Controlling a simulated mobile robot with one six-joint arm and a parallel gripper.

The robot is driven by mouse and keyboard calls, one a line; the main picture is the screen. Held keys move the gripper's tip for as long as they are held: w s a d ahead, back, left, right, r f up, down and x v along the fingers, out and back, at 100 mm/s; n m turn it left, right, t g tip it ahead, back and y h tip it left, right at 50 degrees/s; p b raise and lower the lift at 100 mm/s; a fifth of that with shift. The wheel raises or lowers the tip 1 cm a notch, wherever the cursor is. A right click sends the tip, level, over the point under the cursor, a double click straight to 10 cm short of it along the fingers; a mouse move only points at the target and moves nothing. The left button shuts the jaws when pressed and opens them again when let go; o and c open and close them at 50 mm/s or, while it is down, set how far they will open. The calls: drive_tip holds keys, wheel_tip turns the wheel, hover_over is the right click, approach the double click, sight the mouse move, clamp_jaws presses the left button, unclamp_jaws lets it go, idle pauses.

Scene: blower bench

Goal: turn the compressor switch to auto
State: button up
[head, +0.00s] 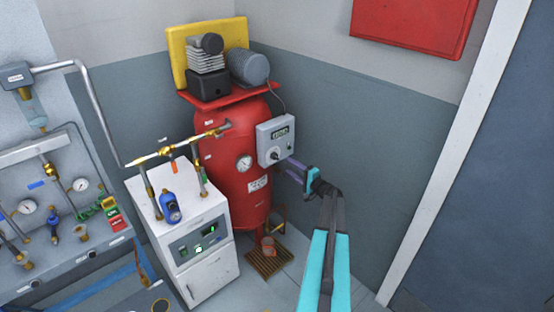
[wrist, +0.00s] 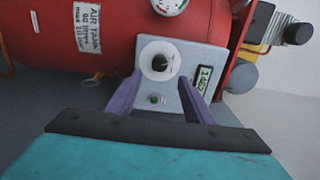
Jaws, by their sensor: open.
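The compressor switch is a black knob (head: 275,155) on the lower part of a grey control box on the side of the red compressor tank (head: 230,165). In the wrist view the knob (wrist: 160,63) sits on a white round dial; its markings are too small to read. My gripper (head: 284,163) is open in front of the box, close to the knob. In the wrist view its two purple fingers (wrist: 160,80) stand apart, one on each side below the knob, and nothing is between them. I cannot tell whether the fingertips touch the box.
The control box (head: 289,126) also bears a display (wrist: 204,78) and a small green button (wrist: 154,99). A pressure gauge (head: 244,163) is on the tank. A white cabinet (head: 208,275) with brass piping stands left of the tank. The floor to the right is clear.

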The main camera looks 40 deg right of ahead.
sight(277, 158)
drive_tip(key=shift+w+d+p, duration=0.15)
drive_tip(key=shift+w+p, duration=0.7)
drive_tip(key=shift+w, duration=1.5)
drive_tip(key=shift+w+d+p, duration=0.15)
drive_tip(key=shift+w+p, duration=0.65)
drive_tip(key=shift+w, duration=1.5)
drive_tip(key=c, duration=0.9)
drive_tip(key=shift+s+a, duration=0.1)
drive_tip(key=shift+a, duration=0.3)
drive_tip(key=shift+c, duration=0.7)
drive_tip(key=shift+d+f, duration=0.1)
drive_tip(key=shift+d, duration=0.2)
